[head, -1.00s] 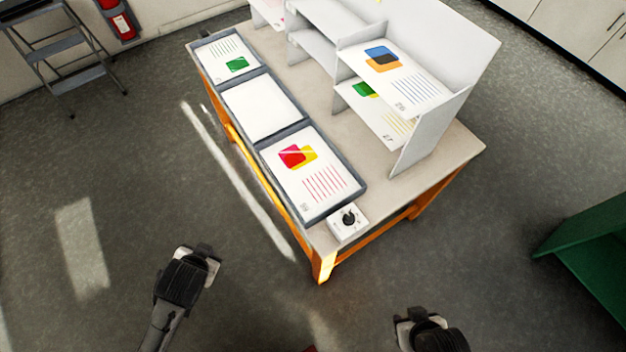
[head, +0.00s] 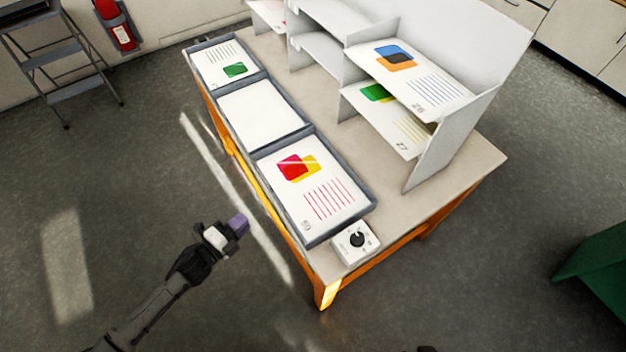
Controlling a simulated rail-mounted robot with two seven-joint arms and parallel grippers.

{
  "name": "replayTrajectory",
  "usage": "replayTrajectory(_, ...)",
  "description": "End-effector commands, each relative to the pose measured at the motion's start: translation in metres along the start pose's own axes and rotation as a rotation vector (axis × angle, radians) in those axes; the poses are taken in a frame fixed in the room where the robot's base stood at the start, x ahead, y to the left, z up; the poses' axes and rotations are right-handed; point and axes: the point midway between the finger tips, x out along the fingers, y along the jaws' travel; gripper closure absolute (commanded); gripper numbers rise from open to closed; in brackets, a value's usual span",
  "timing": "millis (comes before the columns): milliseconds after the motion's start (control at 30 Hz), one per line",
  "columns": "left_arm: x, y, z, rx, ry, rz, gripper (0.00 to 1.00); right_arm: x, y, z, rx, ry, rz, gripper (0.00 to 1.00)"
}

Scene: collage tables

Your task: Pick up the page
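Several pages are in view. One with red and yellow shapes (head: 322,206) lies in the nearest tray. One with a green shape (head: 218,56) lies in the far tray. On the shelf rack, a page with blue and orange shapes (head: 430,90) lies on the upper level and one with green and yellow (head: 405,133) below it. My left gripper (head: 230,229) is over the floor, left of the table and apart from every page; its finger opening cannot be made out. Only a sliver of a dark part shows at the bottom edge; my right gripper is not visible.
The grey-topped table (head: 395,208) has an orange frame. The middle tray (head: 284,139) shows a blank white surface. A white box with a black knob (head: 355,242) sits at the near corner. The shelf rack (head: 451,139) stands at the right.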

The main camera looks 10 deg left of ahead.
Motion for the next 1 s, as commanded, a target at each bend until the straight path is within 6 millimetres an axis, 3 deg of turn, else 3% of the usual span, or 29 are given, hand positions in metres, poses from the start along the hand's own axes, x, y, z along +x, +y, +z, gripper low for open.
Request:
replayTrajectory(233, 0.006, -0.010, -0.013, 0.119, 0.073, -0.068, 0.84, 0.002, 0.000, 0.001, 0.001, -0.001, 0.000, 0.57)
replayTrajectory(600, 0.066, -0.013, -0.018, 0.126, 0.071, -0.068, 0.84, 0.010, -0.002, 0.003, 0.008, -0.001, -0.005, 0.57)
replayTrajectory(1000, 0.092, -0.014, -0.020, 0.125, 0.070, -0.067, 0.84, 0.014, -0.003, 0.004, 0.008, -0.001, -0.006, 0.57)
